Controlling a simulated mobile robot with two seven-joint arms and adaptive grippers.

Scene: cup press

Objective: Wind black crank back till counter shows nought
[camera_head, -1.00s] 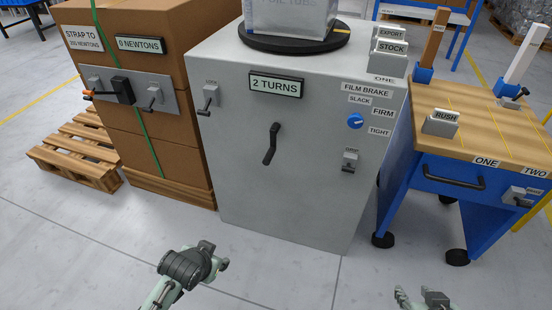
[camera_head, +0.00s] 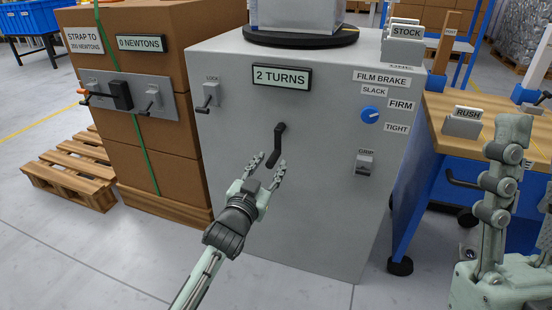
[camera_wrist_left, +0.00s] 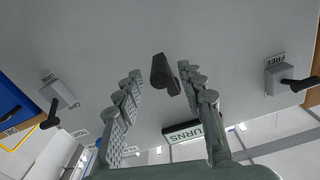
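The black crank (camera_head: 277,143) is on the front of the grey cabinet (camera_head: 240,165), with its arm hanging down and slightly left. The counter (camera_head: 281,77) above it reads "2 TURNS". My left gripper (camera_head: 268,166) is open just below and in front of the crank, its fingers pointing up at it. In the left wrist view the crank's handle (camera_wrist_left: 161,72) shows between and ahead of the two spread fingers (camera_wrist_left: 160,85), with no visible contact. The counter shows upside down there (camera_wrist_left: 182,131).
On the cabinet front are a LOCK lever (camera_head: 208,95), a blue film brake knob (camera_head: 370,115) and a GRIP switch (camera_head: 365,164). A strapped carton stack (camera_head: 175,170) stands left, beside a pallet (camera_head: 75,170). A wood-topped bench (camera_head: 460,142) stands right.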

